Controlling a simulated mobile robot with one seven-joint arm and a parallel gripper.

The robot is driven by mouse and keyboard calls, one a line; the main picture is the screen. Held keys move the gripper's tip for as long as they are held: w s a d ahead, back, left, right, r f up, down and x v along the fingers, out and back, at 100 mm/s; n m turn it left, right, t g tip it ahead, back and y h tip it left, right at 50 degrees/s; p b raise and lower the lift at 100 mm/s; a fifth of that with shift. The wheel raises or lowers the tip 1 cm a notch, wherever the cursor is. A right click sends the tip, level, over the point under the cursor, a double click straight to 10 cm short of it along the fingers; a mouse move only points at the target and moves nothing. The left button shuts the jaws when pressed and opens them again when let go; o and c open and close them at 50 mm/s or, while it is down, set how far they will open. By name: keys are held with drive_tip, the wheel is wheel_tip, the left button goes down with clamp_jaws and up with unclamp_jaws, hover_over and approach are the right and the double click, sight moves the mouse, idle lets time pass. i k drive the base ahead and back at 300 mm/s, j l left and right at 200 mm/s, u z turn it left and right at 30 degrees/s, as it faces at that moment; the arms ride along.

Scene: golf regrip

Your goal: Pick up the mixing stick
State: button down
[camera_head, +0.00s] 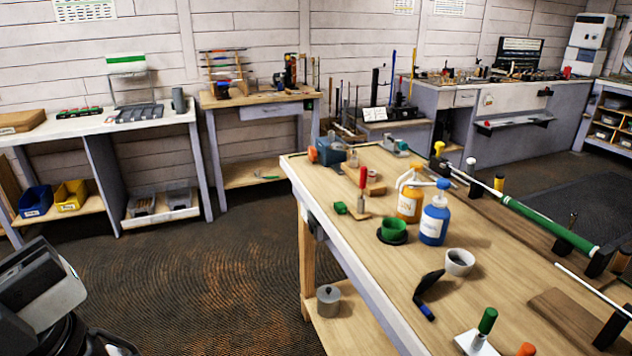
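I cannot make out a mixing stick for certain in the head view. The wooden workbench (325,189) holds a red-handled tool (363,181) on a small wooden block, a green cup (392,229) on a black base, and a white cup (460,262). An orange pump bottle (409,201) and a blue bottle (434,222) stand between them. My gripper's fingers do not show. Grey and black parts at the bottom left look like my own arm.
A long club with a green grip (550,226) spans the right side. A lidded pot (328,300) sits on the lower shelf. The floor left of the bench is clear.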

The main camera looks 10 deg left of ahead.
sight(363, 169)
drive_tip(key=i+j+z, duration=0.1)
drive_tip(key=z, duration=0.3)
drive_tip(key=j+z, duration=0.2)
drive_tip(key=z, duration=0.25)
drive_tip(key=j+z, duration=0.25)
drive_tip(key=z, duration=0.15)
drive_tip(key=j+z, duration=0.5)
drive_tip(key=j, duration=1.05)
drive_tip(key=k+j+z, duration=0.1)
drive_tip(key=j, duration=0.45)
drive_tip(key=k+j, duration=0.1)
drive_tip(key=j, duration=0.45)
drive_tip(key=j+z, duration=0.1)
drive_tip(key=j, duration=0.45)
drive_tip(key=i+l, duration=0.3)
drive_tip(key=i, duration=0.05)
